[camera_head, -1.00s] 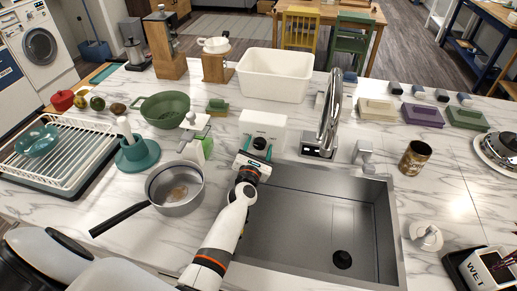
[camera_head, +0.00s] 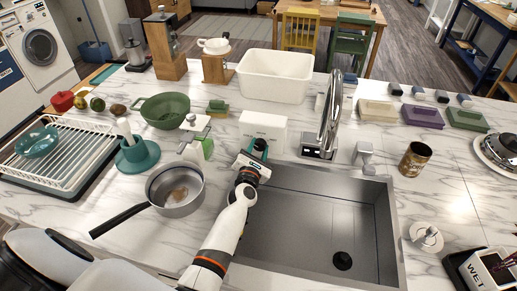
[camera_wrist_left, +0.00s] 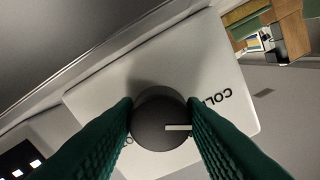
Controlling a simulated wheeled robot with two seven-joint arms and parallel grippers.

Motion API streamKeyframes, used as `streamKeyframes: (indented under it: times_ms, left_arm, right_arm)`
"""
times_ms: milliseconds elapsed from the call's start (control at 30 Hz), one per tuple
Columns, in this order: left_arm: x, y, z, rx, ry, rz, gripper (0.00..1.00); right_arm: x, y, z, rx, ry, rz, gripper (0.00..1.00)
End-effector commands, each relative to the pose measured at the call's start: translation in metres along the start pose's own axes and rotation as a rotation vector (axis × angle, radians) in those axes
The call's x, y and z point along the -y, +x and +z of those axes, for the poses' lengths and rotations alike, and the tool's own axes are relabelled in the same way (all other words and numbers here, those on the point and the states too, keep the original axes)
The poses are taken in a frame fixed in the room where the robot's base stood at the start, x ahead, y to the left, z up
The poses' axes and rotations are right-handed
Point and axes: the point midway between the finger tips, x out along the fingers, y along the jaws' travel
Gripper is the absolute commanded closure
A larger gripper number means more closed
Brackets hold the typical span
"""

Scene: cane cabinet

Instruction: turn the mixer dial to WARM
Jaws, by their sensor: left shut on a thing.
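The mixer dial (camera_wrist_left: 150,122) is a round dark grey knob with a white pointer line, on the face of a white box (camera_head: 264,122) behind the sink's back left corner. In the left wrist view, the pointer points right, towards the right-hand finger. The word COLD, partly cut by that finger, is printed to the right of the dial. Another label at lower left is mostly hidden. I see no WARM label. My left gripper (camera_head: 257,154) has its green ribbed fingers on either side of the dial, shut on it; they also show in the left wrist view (camera_wrist_left: 160,122). My right gripper is out of view.
The steel sink (camera_head: 310,205) lies in front of and right of the box. A tall faucet (camera_head: 332,115) stands to the right. A white tub (camera_head: 274,75) stands behind.

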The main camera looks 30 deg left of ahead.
Motion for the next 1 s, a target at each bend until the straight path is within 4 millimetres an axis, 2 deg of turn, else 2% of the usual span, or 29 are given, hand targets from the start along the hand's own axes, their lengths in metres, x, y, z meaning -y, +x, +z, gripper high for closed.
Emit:
streamKeyframes:
  times_ms: [700,1000]
  left_arm:
    - [0.001,0.000,-0.001,0.001,0.663,0.001,0.86]
    - [0.001,0.000,-0.001,0.001,0.896,0.003,0.86]
  right_arm:
    - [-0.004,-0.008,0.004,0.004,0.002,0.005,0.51]
    - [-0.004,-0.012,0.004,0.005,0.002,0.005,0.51]
